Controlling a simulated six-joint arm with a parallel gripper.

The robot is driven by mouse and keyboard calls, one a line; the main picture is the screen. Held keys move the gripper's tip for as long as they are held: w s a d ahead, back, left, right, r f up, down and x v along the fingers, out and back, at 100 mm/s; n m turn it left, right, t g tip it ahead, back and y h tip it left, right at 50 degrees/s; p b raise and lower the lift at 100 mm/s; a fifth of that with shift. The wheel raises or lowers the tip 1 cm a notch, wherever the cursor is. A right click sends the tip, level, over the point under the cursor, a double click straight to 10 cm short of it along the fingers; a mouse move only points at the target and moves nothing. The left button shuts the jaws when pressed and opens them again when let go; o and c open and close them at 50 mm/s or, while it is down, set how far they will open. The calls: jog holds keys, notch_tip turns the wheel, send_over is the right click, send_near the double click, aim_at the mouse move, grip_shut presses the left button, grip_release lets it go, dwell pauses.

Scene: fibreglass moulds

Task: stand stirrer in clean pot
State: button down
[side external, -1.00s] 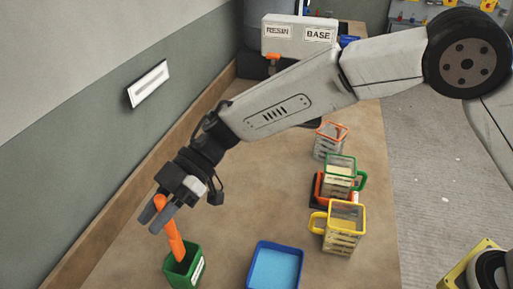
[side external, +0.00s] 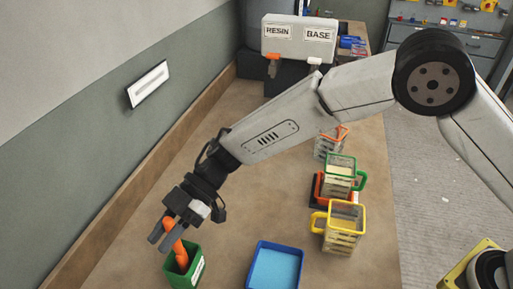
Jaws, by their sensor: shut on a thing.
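The stirrer is an orange stick (side external: 180,254). My gripper (side external: 166,236) is shut on its upper part, near the front left of the bench. The stirrer's lower end is inside a green pot (side external: 190,270) with a white label, and the pot's wall hides the tip. The stirrer leans a little, its top towards the left. I cannot tell whether its tip touches the pot's floor. The label is too small to read, so I cannot tell from it whether this is the clean pot.
A blue tray (side external: 275,269) stands right of the green pot. Jugs with yellow (side external: 342,236), green (side external: 341,181) and orange (side external: 328,146) rims stand along the bench's right side. A resin and base dispenser (side external: 299,42) is at the back. The middle of the bench is clear.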

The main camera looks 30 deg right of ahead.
jog(key=shift+f, duration=0.75)
jog(key=shift+c, duration=2.3)
grip_release()
jog(key=v, duration=0.7)
jog(key=shift+w+d, duration=0.15)
jog(key=shift+d, duration=0.15)
jog(key=shift+r, duration=0.15)
